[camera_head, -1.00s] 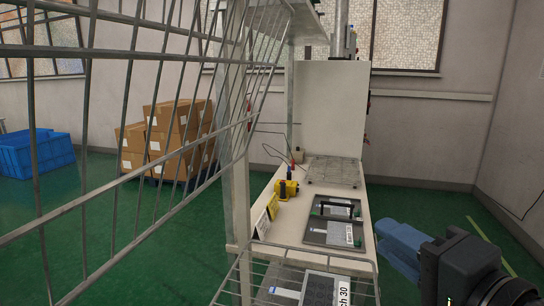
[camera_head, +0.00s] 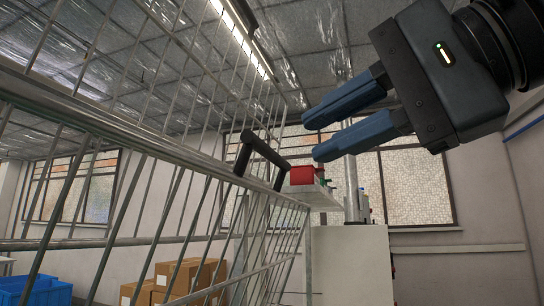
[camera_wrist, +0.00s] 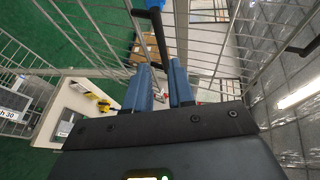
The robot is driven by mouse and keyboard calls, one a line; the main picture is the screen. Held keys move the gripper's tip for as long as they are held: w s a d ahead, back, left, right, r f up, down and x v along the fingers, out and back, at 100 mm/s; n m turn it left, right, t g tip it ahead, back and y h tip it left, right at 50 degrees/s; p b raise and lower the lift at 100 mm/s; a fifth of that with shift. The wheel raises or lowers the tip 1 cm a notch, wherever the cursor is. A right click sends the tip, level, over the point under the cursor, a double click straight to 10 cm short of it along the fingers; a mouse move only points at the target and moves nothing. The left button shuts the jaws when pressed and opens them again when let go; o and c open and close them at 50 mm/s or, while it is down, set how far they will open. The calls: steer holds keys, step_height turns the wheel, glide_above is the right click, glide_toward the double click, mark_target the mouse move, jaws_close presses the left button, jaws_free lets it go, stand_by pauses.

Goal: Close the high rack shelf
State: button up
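The wire rack shelf (camera_head: 165,155) fills the left of the head view, its grey rail running from the left edge towards the middle. A black bar handle (camera_head: 262,152) sits on that rail. My gripper (camera_head: 310,138) is at the upper right of the head view, with two blue fingers pointing left towards the handle. The fingers are apart and nothing shows between them there; a gap shows between the fingertips and the handle. In the wrist view, a dark bar (camera_wrist: 158,35) shows just ahead of my fingers (camera_wrist: 160,72); whether it touches them I cannot tell.
A red box (camera_head: 303,175) stands on a high ledge behind the handle. Cardboard boxes (camera_head: 188,275) and a blue crate (camera_head: 35,291) are low at the left. A second black handle (camera_wrist: 304,42) shows at the wrist view's right, and a white workbench (camera_wrist: 70,108) at its left.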

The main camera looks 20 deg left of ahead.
mark_target(276, 153)
steer(key=shift+p+x, duration=0.85)
steer(key=shift+x, duration=2.9)
steer(key=shift+s+a+r, duration=0.1)
steer(key=shift+s+r, duration=0.05)
steer(key=shift+r, duration=0.05)
jaws_close()
